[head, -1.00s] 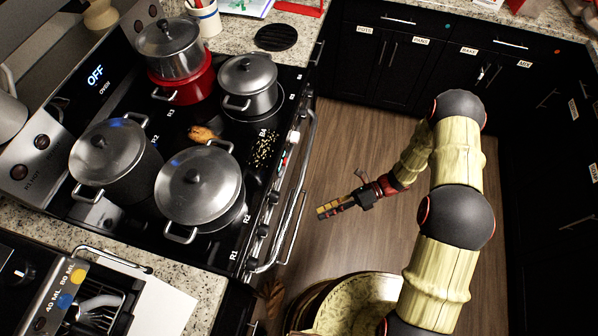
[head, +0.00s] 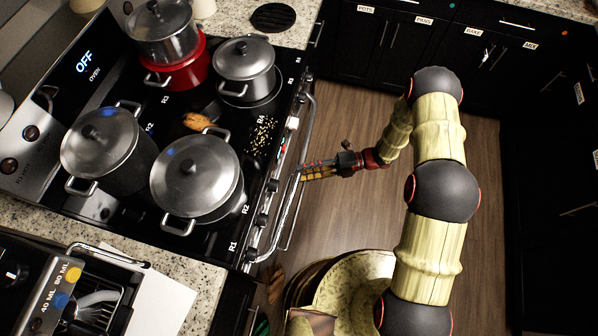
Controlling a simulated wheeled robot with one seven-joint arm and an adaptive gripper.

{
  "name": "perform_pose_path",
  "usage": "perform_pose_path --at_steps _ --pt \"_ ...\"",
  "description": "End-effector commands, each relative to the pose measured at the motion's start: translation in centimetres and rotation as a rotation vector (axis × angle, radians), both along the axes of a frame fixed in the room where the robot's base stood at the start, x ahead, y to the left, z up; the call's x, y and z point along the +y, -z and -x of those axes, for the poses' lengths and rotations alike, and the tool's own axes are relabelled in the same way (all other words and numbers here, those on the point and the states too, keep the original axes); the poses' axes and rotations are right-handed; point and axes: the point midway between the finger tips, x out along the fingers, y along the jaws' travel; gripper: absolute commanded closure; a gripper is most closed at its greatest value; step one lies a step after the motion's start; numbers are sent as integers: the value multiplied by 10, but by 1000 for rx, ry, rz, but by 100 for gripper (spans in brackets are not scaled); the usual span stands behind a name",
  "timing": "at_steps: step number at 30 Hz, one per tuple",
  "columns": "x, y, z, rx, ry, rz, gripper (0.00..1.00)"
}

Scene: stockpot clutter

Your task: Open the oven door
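The oven (head: 225,215) stands at the left, seen from above, with its cooktop covered in pots. Its front carries a row of knobs and a long metal door handle (head: 297,205). The door appears closed; its front face is mostly hidden from this high view. My gripper (head: 304,173) reaches in from the right, its yellowish fingers pointing left at the handle. The fingertips overlap the handle in the picture. I cannot tell whether they touch it, or whether the fingers are open or shut.
Several pots stand on the cooktop, such as a large lidded pot (head: 196,180) near the front edge and a red pot (head: 182,68) at the back. Wooden floor (head: 335,225) between oven and dark cabinets (head: 400,55) is clear.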

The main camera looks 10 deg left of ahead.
Motion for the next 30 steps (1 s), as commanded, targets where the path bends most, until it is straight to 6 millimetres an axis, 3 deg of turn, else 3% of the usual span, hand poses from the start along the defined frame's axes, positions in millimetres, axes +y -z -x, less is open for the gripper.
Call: perform_pose_path --at_steps 6,16,30 --pt "19 3 7 -1 0 1 65" --pt "22 3 7 -2 0 0 66" --pt "22 3 7 -2 0 0 93"
